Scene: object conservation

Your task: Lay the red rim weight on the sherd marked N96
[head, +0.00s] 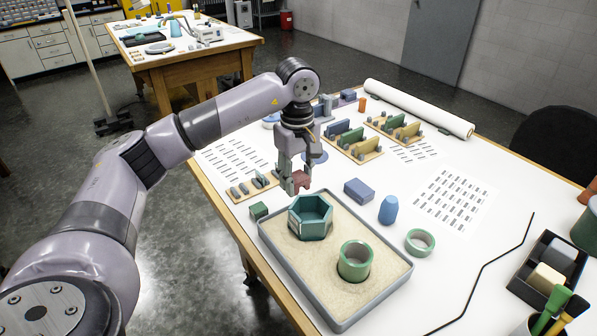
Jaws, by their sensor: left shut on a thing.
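My left gripper (292,186) points down above the white table, just behind the sand tray (402,277). It is shut on a small dull-red block (302,180), which looks like the red rim weight. The block is close to the back rim of the teal hexagonal vessel (311,216); I cannot tell whether they touch. A green round vessel (355,262) also stands in the sand. I can read no N96 mark, so I cannot tell which piece bears it. My right gripper is out of view.
Wooden racks (366,156) with upright green and tan pieces stand behind. A blue block (359,191), a blue rounded piece (389,209) and a green ring (420,242) lie right of the tray. A small green block (259,211) is at the tray's left corner.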

